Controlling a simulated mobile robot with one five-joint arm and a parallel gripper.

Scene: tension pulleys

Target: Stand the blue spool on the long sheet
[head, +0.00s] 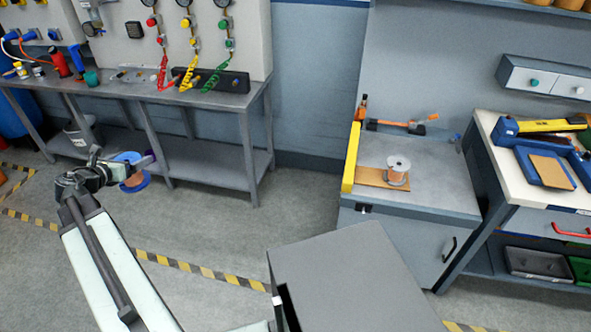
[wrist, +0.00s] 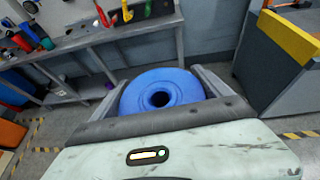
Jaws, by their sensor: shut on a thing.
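My gripper (head: 140,168) is shut on the blue spool (head: 135,184), held in the air at the left of the head view, in front of the grey bench. The spool has blue flanges and a copper-brown winding. In the wrist view the blue spool (wrist: 183,90) sits between the two fingers, with its dark centre hole facing the camera. A flat brown sheet (head: 368,176), apparently the long sheet, lies on the grey cabinet top at right. A pale spool with copper winding (head: 398,165) stands upright at its right end.
A yellow bar (head: 350,158) edges the cabinet's left side. An orange-handled tool (head: 400,126) lies at the cabinet's back. The bench (head: 215,98) at left holds bottles and a black block. A white-topped workbench (head: 505,150) stands far right. The sheet's left part is bare.

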